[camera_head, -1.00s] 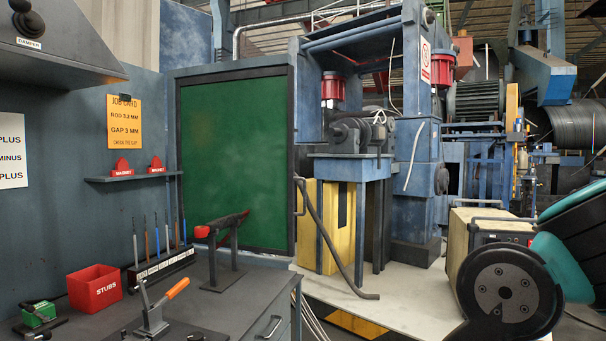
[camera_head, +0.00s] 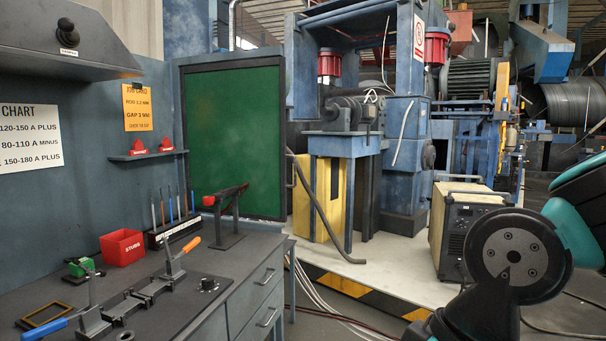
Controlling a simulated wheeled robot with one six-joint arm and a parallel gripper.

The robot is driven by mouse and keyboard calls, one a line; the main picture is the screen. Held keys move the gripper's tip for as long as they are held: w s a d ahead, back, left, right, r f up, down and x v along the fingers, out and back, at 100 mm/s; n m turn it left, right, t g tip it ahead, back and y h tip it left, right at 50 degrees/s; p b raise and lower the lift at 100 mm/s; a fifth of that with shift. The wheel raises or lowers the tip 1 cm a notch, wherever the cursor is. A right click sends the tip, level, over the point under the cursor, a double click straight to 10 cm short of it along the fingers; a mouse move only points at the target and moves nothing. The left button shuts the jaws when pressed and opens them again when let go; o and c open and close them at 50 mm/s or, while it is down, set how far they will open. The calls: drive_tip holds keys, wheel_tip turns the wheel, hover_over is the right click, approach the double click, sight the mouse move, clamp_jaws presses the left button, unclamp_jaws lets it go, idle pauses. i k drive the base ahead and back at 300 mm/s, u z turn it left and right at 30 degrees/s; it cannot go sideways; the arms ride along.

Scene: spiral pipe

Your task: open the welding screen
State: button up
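The welding screen (camera_head: 232,140) is a green panel in a dark frame, standing upright at the back right end of the workbench. Its left edge is beside the blue-grey back wall, and its right edge is beside the blue machine. My arm, teal and dark grey, shows at the lower right, well apart from the screen. My gripper is out of view.
The bench (camera_head: 190,292) holds a red stubs box (camera_head: 122,247), a rod rack (camera_head: 172,232), a dark stand (camera_head: 230,215) and clamps with orange and blue handles. A welding machine (camera_head: 455,235) stands at right. Cables cross the floor by the striped platform edge (camera_head: 345,285).

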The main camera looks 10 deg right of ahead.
sight(234, 114)
drive_tip(key=z, duration=0.65)
drive_tip(key=i, duration=0.85)
drive_tip(key=z, duration=0.65)
drive_tip(key=i, duration=0.9)
drive_tip(key=u, duration=0.75)
drive_tip(key=i, duration=1.05)
drive_tip(key=u, duration=0.85)
